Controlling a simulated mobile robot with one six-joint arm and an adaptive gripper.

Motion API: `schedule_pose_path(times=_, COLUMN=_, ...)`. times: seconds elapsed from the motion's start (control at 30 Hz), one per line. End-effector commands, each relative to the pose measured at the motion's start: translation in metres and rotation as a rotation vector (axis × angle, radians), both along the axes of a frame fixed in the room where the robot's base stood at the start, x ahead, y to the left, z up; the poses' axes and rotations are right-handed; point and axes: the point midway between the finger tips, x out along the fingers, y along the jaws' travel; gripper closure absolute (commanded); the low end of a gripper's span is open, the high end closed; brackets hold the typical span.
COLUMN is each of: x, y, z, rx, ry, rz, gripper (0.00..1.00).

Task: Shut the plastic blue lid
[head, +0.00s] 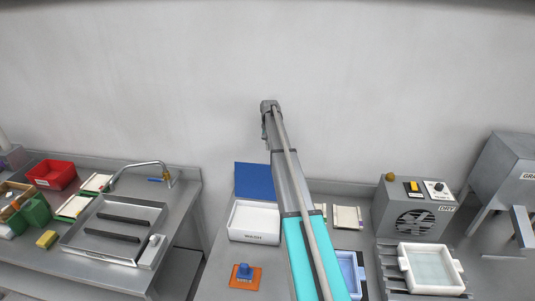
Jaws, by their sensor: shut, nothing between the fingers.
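The blue lid (250,181) stands raised at the back edge of a white box (254,237), so the box is open. The lid looks upright or leaning slightly back; its exact angle is hard to tell. The white box sits on the middle grey table and has dark lettering on its front. My arm rises from the bottom of the picture, passing just right of the box and lid. The arm's far part shows above the lid against the wall, but I cannot make out the gripper or its fingers.
A blue block on an orange base (245,274) lies in front of the box. A blue tray (351,268) and a white tray (433,284) are to the right, near a grey control unit (415,205). A sink table (110,232) stands left, across a gap.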

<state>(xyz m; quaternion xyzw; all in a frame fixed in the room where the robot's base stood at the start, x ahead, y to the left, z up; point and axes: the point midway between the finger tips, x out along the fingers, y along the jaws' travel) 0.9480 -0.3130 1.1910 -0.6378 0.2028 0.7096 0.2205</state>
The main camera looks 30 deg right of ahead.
Motion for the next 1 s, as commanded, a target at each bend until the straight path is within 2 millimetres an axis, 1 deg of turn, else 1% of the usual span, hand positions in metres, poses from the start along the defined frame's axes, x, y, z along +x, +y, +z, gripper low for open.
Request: schedule_pose_path(times=1.0, x=-0.006, y=0.005, z=-0.074, rx=0.0, ry=0.0, rz=0.001, gripper=1.0)
